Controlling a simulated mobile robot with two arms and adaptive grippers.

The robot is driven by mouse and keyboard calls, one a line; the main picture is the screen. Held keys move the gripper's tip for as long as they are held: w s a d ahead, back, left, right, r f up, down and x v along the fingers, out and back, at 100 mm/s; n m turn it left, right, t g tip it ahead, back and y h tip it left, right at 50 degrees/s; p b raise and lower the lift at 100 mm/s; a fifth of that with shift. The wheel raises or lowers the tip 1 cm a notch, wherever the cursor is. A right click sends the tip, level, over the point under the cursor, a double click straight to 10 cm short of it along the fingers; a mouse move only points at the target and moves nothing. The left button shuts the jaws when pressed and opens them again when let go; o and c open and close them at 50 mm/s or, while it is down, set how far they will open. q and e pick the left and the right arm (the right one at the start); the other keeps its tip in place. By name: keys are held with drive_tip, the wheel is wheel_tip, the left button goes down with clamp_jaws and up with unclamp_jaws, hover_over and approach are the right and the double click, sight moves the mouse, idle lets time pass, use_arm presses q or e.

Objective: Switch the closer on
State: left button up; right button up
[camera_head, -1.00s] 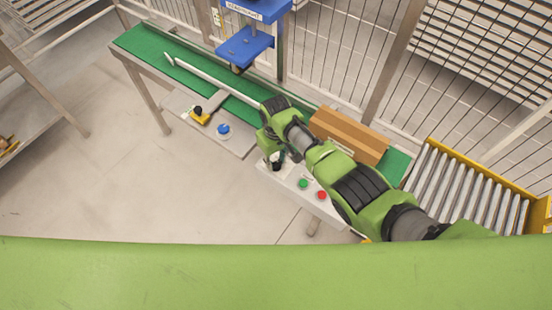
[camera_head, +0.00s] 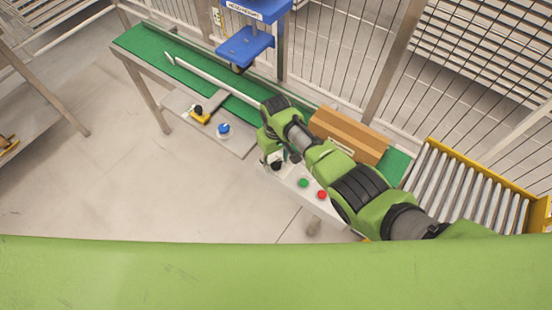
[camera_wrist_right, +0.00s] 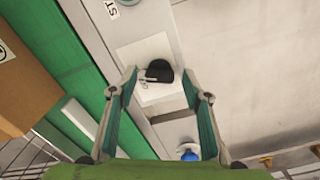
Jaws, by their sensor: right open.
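A black rotary knob (camera_wrist_right: 160,70) sits on a white plate on the grey control panel. In the head view the knob (camera_head: 277,165) is partly hidden beside my right gripper. My right gripper (camera_wrist_right: 168,86) is open and empty, with its two fingers spread on either side of the knob in the wrist view. Whether a finger touches the knob I cannot tell. A green button (camera_head: 303,183) and a red button (camera_head: 322,195) are on the same panel. A blue machine (camera_head: 246,45) stands over the conveyor. My left gripper is not in view.
A green conveyor belt (camera_head: 147,45) runs behind the panels and carries a brown carton (camera_head: 348,135). A second panel holds a blue button (camera_head: 223,129) and a yellow-based black knob (camera_head: 200,114). A roller conveyor (camera_head: 465,190) stands at right, before wire fencing. The floor at front left is clear.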

sight(275, 163)
wheel_tip(275, 163, up, 12)
idle(0.6)
drive_tip(key=shift+a+f, duration=0.1)
idle(0.4)
